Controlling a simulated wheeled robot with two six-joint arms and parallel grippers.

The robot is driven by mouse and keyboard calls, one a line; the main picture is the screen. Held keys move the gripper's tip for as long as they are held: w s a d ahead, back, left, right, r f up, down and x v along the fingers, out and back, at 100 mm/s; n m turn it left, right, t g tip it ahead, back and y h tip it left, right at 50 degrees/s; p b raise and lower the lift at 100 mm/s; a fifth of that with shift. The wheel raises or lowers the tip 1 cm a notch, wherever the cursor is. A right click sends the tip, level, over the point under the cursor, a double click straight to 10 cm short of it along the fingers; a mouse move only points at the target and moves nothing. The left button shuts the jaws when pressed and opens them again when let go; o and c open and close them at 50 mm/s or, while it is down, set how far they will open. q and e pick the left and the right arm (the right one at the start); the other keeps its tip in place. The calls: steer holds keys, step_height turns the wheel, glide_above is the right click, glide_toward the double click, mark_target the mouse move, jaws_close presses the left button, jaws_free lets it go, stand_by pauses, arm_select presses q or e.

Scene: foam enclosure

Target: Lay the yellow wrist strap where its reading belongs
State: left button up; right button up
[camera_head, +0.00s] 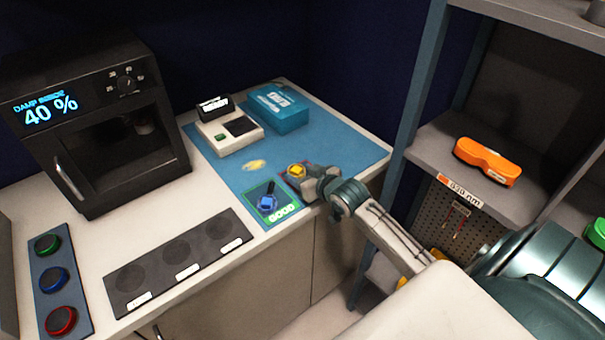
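The yellow wrist strap (297,170) is at the tip of my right gripper (302,180), over or on a red-edged card (283,172) on the blue mat. The gripper and strap cover most of that card, so its wording is hidden. I cannot tell whether the fingers are closed on the strap or just touching it. A blue wrist strap (267,203) lies on the green-edged card marked GOOD (284,214), just left of and nearer than my gripper. A white tester (229,131) with a small dark display (215,105) stands behind; its text is too small to read surely. My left gripper is out of view.
The blue mat (335,149) has free room behind my gripper and a pale yellow patch (254,165). A blue box (278,107) stands at the back. A dark cabinet (100,120) reads 40 %. A shelf (440,150) with an orange case (487,161) rises at right.

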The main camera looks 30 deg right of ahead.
steer(key=shift+o, duration=1.1)
steer(key=shift+r, duration=0.2)
steer(key=shift+s+r+p, duration=0.15)
steer(key=shift+s+p, duration=0.2)
steer(key=shift+p, duration=0.2)
steer(key=p+v, duration=1)
steer(key=v, duration=0.1)
steer(key=shift+s+p, duration=0.15)
steer(key=shift+p, duration=0.15)
